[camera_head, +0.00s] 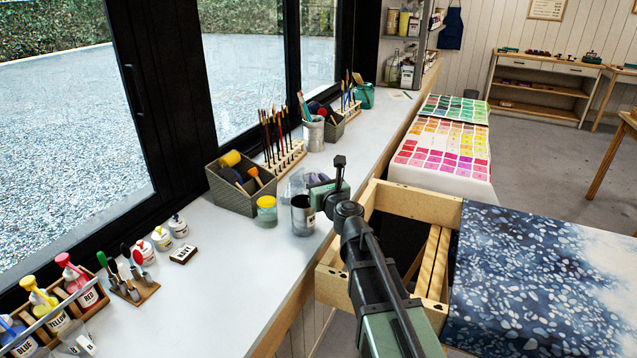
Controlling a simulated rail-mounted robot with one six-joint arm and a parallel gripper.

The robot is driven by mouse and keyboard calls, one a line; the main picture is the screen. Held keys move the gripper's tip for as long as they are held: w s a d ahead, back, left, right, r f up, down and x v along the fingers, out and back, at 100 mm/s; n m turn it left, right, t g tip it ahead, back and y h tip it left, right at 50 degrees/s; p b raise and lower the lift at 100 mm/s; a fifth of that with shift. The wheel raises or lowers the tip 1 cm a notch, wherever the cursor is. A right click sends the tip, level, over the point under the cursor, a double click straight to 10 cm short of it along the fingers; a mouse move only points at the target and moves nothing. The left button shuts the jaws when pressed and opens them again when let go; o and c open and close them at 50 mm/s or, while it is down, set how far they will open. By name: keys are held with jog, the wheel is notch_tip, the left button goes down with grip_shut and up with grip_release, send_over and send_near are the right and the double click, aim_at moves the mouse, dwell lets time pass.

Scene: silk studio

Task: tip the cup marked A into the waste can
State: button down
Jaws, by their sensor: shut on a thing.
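My gripper (312,181) is over the counter, at the end of my dark and green arm. It is shut on a clear cup (294,184), seen small and partly merged with the things behind it. The cup looks tilted, but its exact angle, its contents and its mark cannot be made out. A grey metal can (303,220), which seems to be the waste can, stands upright on the counter just below the cup and gripper. Its inside is mostly hidden. Another clear cup marked B (84,343) stands at the near left.
A yellow-lidded jar (267,212) stands just left of the can, and a grey tool bin (232,196) behind it. A brush rack (287,157) is further back. Bottles in a wooden rack (87,298) stand near left. A wooden frame (437,202) with blue patterned cloth (540,280) lies right.

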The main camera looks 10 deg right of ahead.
notch_tip(320, 180, up, 5)
jog(key=p, duration=0.5)
jog(key=shift+r, duration=0.15)
jog(key=shift+f, duration=0.2)
